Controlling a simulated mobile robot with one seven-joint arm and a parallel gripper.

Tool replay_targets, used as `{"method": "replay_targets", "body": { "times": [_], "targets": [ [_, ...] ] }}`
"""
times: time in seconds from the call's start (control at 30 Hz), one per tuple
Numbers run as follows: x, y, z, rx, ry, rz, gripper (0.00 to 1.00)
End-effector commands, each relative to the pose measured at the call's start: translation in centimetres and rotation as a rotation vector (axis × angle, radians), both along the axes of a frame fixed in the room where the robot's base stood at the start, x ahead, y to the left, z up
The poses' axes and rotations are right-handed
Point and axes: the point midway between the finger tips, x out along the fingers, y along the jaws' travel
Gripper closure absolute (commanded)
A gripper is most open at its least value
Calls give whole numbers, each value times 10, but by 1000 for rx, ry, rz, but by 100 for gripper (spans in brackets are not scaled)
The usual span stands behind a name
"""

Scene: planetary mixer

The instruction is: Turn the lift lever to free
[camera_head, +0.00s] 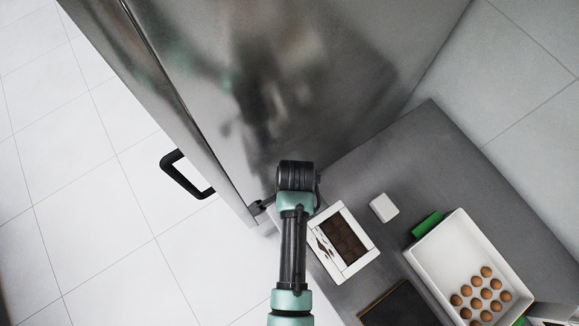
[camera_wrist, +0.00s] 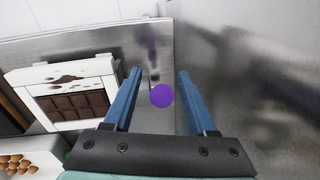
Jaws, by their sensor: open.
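My gripper (camera_wrist: 159,75) is open, with its two blue fingers apart in the wrist view. A round purple knob or disc (camera_wrist: 162,96) shows between the fingers, touching neither in the picture. A small metal piece (camera_wrist: 154,72) shows just behind it. I cannot tell whether these belong to the lift lever, nor how far away the purple piece is. No whole mixer or clearly marked lever shows. In the head view my arm reaches up to the large steel body, and the fingers are mostly hidden.
A large steel body (camera_head: 300,70) has a black handle (camera_head: 183,174) at its left. On the grey counter (camera_head: 425,150) are a white-framed chocolate box (camera_head: 342,240), a white block (camera_head: 384,208), a green item (camera_head: 427,224) and a white tray (camera_head: 433,258) of eggs. Floor at left is clear.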

Motion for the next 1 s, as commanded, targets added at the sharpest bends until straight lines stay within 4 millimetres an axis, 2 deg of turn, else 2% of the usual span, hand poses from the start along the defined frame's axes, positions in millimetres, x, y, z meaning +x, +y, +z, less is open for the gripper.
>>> {"method": "replay_targets", "body": {
  "times": [0.13,0.47,0.8,1.0],
  "targets": [
    [1,0,-9,0,0,0,43],
    [1,1,-12,0,-1,0,43],
    [1,1,-12,0,0,0,100],
    [1,1,-12,0,0,0,100]
  ]
}}
